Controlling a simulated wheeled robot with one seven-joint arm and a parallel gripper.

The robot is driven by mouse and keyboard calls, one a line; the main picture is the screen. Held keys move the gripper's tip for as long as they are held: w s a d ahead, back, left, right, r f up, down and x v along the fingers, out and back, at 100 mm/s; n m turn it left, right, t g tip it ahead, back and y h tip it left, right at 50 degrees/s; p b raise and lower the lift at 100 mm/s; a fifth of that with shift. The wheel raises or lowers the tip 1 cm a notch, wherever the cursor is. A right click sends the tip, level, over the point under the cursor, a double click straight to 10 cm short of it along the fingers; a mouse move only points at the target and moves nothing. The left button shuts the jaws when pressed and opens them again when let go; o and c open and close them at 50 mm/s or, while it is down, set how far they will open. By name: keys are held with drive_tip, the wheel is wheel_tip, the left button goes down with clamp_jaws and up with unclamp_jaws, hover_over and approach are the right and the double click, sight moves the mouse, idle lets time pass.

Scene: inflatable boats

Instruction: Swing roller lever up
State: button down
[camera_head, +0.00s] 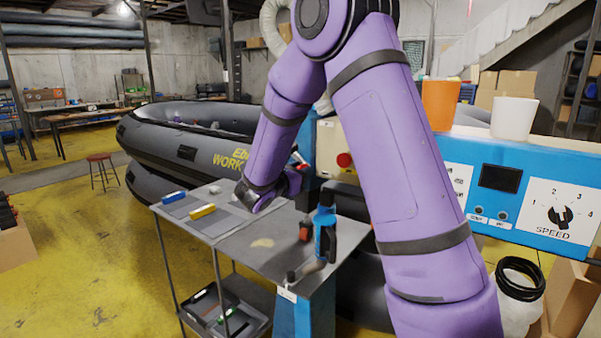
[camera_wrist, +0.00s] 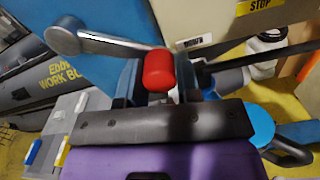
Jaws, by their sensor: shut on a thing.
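The roller lever (camera_wrist: 112,46) shows in the wrist view as a grey metal arm. It runs from a round hub at the upper left to a red knob (camera_wrist: 158,70) at its right end. My gripper (camera_wrist: 159,84) has one dark finger on each side of the red knob and is shut on it. The lever and my fingertips are hard to make out there.
A metal table (camera_head: 255,248) with a blue tool (camera_head: 325,232), a yellow block (camera_head: 202,212) and a blue block (camera_head: 174,197) stands in front of the machine. A grey inflatable boat (camera_head: 185,140) lies behind it.

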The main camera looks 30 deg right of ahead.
drive_tip(key=r+n, duration=0.1)
drive_tip(key=s+r+n, duration=0.1)
drive_tip(key=n, duration=0.1)
drive_tip(key=shift+s+d+r+n, duration=0.1)
drive_tip(key=shift+d+r+n, duration=0.05)
drive_tip(key=shift+r+n, duration=0.2)
drive_tip(key=r+n, duration=0.2)
drive_tip(key=shift+s+d+n, duration=0.1)
drive_tip(key=shift+s+n, duration=0.1)
drive_tip(key=shift+n, duration=0.15)
wheel_tip(320, 180, up, 3)
drive_tip(key=n, duration=0.3)
drive_tip(key=shift+w+n, duration=0.15)
drive_tip(key=shift+n, duration=0.15)
drive_tip(key=shift+w+a+r+n, duration=0.15)
drive_tip(key=shift+w+r+n, duration=0.15)
drive_tip(key=shift+r+n, duration=0.55)
drive_tip(key=shift+w+a+r+n, duration=0.1)
drive_tip(key=shift+w+r+n, duration=0.3)
drive_tip(key=shift+n, duration=0.75)
drive_tip(key=shift+r, duration=0.15)
drive_tip(key=c, duration=0.8)
unclamp_jaws()
drive_tip(key=shift+s, duration=0.1)
drive_tip(key=shift+a, duration=0.1)
